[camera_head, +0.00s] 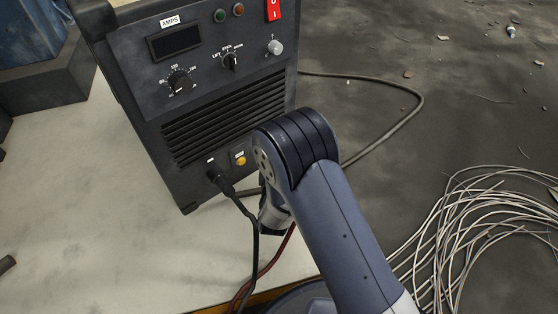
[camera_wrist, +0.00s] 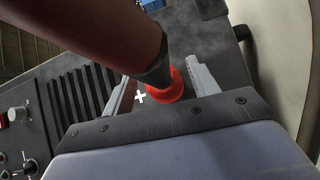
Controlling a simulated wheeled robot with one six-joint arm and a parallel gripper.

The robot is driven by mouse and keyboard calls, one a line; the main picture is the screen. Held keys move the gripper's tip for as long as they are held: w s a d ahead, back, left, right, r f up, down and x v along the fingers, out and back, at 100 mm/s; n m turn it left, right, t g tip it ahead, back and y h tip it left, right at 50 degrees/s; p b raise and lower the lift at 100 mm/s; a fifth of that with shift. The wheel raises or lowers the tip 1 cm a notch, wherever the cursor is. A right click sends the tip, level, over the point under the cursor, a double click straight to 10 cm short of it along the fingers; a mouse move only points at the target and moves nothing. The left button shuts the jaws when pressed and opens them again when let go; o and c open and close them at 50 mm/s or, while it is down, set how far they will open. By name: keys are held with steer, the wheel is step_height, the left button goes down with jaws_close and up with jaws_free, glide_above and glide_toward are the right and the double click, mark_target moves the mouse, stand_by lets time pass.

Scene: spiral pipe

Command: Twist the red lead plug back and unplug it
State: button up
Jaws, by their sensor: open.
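The red lead plug (camera_wrist: 178,86) shows in the wrist view as a red collar at the panel, beside a white plus mark (camera_wrist: 140,97). A thick dark red lead (camera_wrist: 95,30) runs from it to the upper left, with a dark sleeve near the collar. My gripper (camera_wrist: 163,82) is open, with one finger on each side of the plug; I cannot tell whether either touches it. In the head view my arm hides the plug and my fingertips. The red lead (camera_head: 268,265) comes out below my wrist there. The welding machine (camera_head: 150,110) stands upright with its front panel facing me.
A black lead (camera_head: 247,212) is plugged into the panel left of my wrist, near a yellow button (camera_head: 240,160). A grey cable (camera_head: 412,92) runs behind the machine. Coiled wire (camera_head: 480,215) lies on the floor at right. The pale surface (camera_head: 110,235) at left is mostly clear.

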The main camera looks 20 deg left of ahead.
steer(key=p+v, duration=0.3)
steer(key=v, duration=0.7)
steer(key=shift+s+d, duration=0.2)
steer(key=shift+s, duration=0.15)
steer(key=shift+c, duration=0.2)
